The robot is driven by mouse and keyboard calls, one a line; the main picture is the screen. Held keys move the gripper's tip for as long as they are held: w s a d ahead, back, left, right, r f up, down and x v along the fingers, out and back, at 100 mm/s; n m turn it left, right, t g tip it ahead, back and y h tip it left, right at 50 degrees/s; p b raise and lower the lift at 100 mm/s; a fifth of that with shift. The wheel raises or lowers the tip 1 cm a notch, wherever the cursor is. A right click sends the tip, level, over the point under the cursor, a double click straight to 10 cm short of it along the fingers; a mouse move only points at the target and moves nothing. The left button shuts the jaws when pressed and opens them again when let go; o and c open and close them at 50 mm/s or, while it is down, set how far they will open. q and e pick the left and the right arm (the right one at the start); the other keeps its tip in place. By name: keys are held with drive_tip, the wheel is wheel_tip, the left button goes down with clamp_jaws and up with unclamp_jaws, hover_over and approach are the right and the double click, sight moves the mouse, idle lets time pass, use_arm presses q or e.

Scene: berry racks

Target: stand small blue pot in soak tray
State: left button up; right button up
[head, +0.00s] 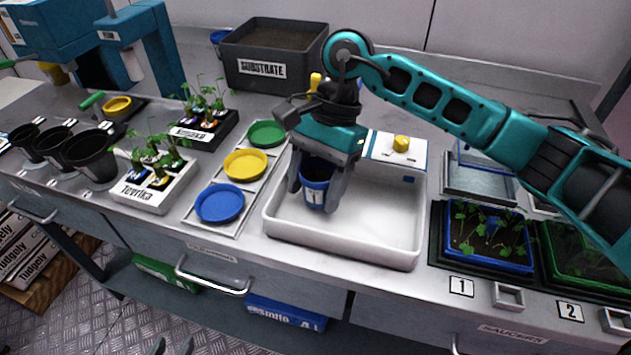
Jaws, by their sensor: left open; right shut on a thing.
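My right gripper (318,186) reaches down from above and is shut on the pot, a finger on either side. The pot is over the left part of the white soak tray (385,252), below the level of its back rim. I cannot tell whether its base touches the tray floor. My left gripper (171,348) shows only as two fingertips at the bottom edge, apart and empty, in front of the bench.
Blue (220,203), yellow (245,165) and green (267,133) saucers lie left of the tray. A white seedling carrier (140,196) stands further left. A grey substrate bin (270,52) is behind. Blue (490,262) and green seedling trays stand at right. The soak tray's right part is clear.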

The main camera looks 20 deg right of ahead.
drive_tip(key=shift+f+b, duration=0.5)
drive_tip(key=shift+b, duration=0.05)
drive_tip(key=o, duration=1.2)
drive_tip(key=v, duration=1.3)
